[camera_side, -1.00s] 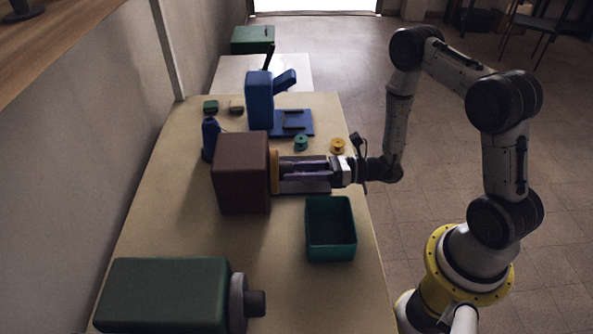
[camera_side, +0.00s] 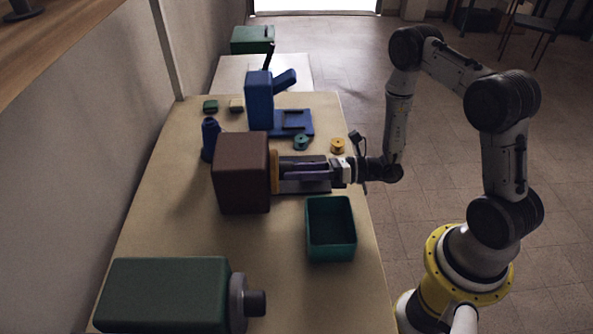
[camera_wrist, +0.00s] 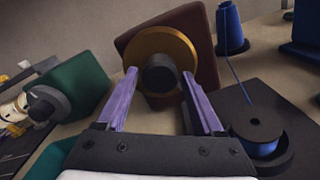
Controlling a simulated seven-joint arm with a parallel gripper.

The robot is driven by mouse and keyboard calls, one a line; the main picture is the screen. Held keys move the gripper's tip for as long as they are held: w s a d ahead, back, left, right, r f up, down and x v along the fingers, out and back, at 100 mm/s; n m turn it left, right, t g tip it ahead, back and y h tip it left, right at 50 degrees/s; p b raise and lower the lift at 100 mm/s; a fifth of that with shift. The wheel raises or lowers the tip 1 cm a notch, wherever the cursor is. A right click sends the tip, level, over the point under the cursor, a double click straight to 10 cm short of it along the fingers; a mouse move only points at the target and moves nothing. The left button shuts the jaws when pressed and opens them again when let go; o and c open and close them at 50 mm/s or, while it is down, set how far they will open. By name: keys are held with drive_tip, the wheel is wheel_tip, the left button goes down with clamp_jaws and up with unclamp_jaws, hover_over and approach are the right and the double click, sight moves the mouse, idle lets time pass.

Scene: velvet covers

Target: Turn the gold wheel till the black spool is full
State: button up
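The gold wheel (camera_wrist: 160,52) with its black hub (camera_wrist: 160,77) is on the face of the brown box (camera_side: 241,172). In the side view only the wheel's edge (camera_side: 274,172) shows. My gripper (camera_wrist: 160,75) has its two purple fingers on either side of the hub, with a narrow gap visible on each side, so it looks open. The black spool (camera_wrist: 257,119) stands on the dark plate (camera_wrist: 222,108), right of my gripper. Blue thread (camera_wrist: 234,77) runs to it from the blue cone (camera_wrist: 230,27). A blue band shows between the flanges; how full it is I cannot tell.
An open green bin (camera_side: 330,254) stands in front of my gripper. Teal and yellow bobbins (camera_side: 301,142) (camera_side: 338,145) and a blue machine (camera_side: 259,102) are behind. A large green box with a grey knob (camera_side: 170,288) is at the near left.

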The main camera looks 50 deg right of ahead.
drive_tip(key=shift+o, duration=0.8)
drive_tip(key=shift+d, duration=0.1)
drive_tip(key=v, duration=1.3)
drive_tip(key=shift+s+d, duration=0.2)
drive_tip(key=shift+s, duration=0.05)
